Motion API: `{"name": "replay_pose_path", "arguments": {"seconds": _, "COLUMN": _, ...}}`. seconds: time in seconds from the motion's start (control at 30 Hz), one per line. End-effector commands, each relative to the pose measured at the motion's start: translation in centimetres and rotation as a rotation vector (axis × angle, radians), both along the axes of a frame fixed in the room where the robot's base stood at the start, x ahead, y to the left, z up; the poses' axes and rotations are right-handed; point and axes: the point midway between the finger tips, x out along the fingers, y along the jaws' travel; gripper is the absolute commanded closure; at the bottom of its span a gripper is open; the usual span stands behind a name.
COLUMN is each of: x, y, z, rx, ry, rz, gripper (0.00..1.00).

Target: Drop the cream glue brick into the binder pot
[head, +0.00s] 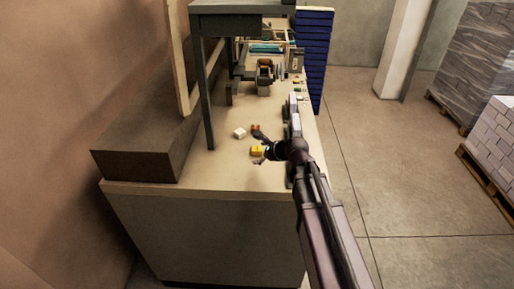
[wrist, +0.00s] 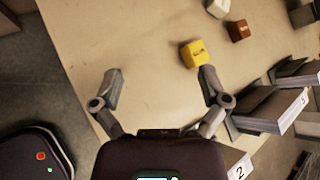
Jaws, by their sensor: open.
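The cream brick (head: 240,133) lies on the beige bench top, left of my gripper (head: 261,148) in the head view. It also shows at the top edge of the wrist view (wrist: 217,8), partly cut off. A yellow brick (wrist: 194,54) lies beside my right finger in the wrist view, nearer than the cream one. A brown brick (wrist: 238,30) lies close to the cream brick. My gripper (wrist: 160,72) is open, with nothing between its fingers. I cannot clearly pick out the binder pot; a dark device with a rounded part (head: 265,75) stands further back.
A long brown box (head: 145,150) and a dark metal frame (head: 207,90) stand on the bench's left side. Grey slots with numbered white labels (wrist: 292,112) line the right edge. Blue stacked trays (head: 314,60) stand at the back. Bare bench top lies around the bricks.

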Motion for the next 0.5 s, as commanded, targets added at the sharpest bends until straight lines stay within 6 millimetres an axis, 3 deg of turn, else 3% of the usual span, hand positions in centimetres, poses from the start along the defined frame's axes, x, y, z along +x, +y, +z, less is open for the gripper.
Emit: {"name": "replay_pose_path", "arguments": {"seconds": 0.5, "x": -4.5, "y": -3.3, "z": -5.5, "rx": -0.406, "ry": -0.114, "rz": 0.347, "gripper": 0.05}}
